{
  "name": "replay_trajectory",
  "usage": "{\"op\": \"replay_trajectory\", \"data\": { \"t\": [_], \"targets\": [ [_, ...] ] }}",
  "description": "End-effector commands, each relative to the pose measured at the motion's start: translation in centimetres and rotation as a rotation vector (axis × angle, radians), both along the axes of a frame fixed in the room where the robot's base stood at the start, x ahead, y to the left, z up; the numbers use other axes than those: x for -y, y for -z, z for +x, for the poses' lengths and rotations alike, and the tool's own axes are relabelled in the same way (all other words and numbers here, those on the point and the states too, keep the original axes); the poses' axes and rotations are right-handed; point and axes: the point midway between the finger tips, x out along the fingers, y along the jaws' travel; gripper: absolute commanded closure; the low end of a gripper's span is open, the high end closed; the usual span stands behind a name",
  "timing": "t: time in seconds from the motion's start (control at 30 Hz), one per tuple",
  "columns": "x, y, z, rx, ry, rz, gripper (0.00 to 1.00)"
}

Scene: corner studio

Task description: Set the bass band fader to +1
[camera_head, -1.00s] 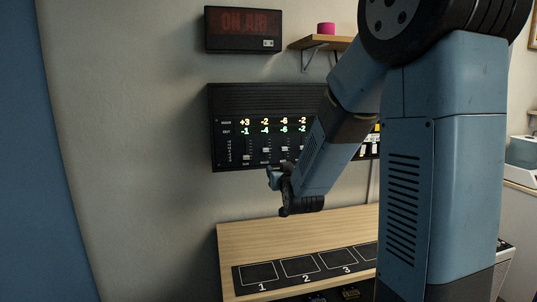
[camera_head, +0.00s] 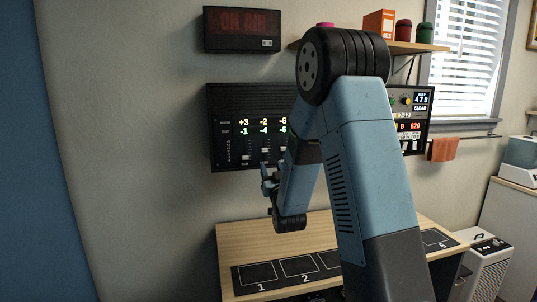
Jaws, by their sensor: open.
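The black fader panel (camera_head: 222,130) hangs on the wall, with columns of lit numbers above vertical sliders. My gripper (camera_head: 266,179) is open and empty, near the panel's lower edge, below and right of the leftmost fader.
A wooden desk (camera_head: 235,245) with a mat of numbered squares (camera_head: 242,277) stands below. An ON AIR sign (camera_head: 242,29) hangs above the panel. A shelf (camera_head: 405,47) holds an orange box (camera_head: 378,24) and canisters. A lit unit (camera_head: 421,105) is at right.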

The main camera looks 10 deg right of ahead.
Motion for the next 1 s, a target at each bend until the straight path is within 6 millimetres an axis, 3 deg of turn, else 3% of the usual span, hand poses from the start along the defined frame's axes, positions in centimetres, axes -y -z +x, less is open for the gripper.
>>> {"op": "replay_trajectory", "data": {
  "t": [0.3,0.5,1.0],
  "targets": [
    [0.0,-2.1,5.2,0.000,0.000,0.000,0.49],
    [0.0,-3.1,7.4,0.001,0.000,0.000,0.49],
    [-0.1,-3.5,8.4,-0.001,-0.001,0.000,0.52]
  ]
}}
